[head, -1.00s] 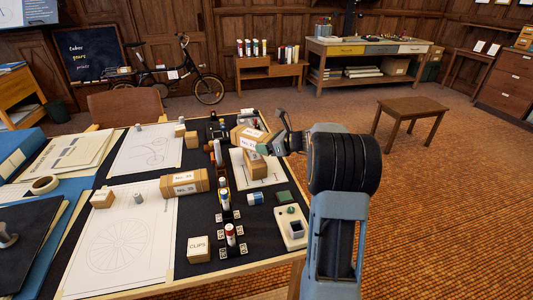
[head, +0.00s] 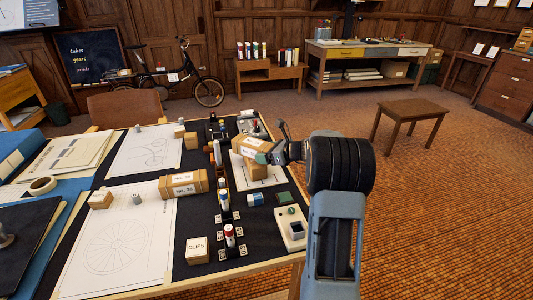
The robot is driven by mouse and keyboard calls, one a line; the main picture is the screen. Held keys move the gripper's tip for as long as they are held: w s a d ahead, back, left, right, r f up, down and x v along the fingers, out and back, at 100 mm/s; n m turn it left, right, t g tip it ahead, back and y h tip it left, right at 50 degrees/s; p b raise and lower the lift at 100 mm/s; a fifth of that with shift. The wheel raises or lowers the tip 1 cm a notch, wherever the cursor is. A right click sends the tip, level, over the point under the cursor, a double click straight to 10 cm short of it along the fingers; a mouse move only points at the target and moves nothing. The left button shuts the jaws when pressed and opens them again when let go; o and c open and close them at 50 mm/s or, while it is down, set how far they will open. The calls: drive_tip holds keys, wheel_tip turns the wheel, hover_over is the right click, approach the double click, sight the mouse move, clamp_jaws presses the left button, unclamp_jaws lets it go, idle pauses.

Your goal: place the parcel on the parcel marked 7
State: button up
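A brown cardboard parcel (head: 245,142) with a white label is at my gripper (head: 264,157), over the right part of the near drafting table. My gripper's green fingertip lies against its right end, and the parcel appears held; the far finger is hidden. Another brown box (head: 256,169) shows just below it over a white sheet; I cannot tell whether they touch. Brown boxes with two white labels (head: 183,185) lie at the table's middle. The label numbers are too small to read surely, so I cannot tell which parcel is marked 7.
Glue-like tubes stand in a row, one with a red cap (head: 229,236). A box marked CLIPS (head: 197,250), a blue cylinder (head: 255,199), a green block (head: 284,197) and a pale device (head: 291,229) stand nearby. A wooden stool (head: 410,118) is right of the table.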

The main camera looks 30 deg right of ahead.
drive_tip(key=shift+o, duration=1.2)
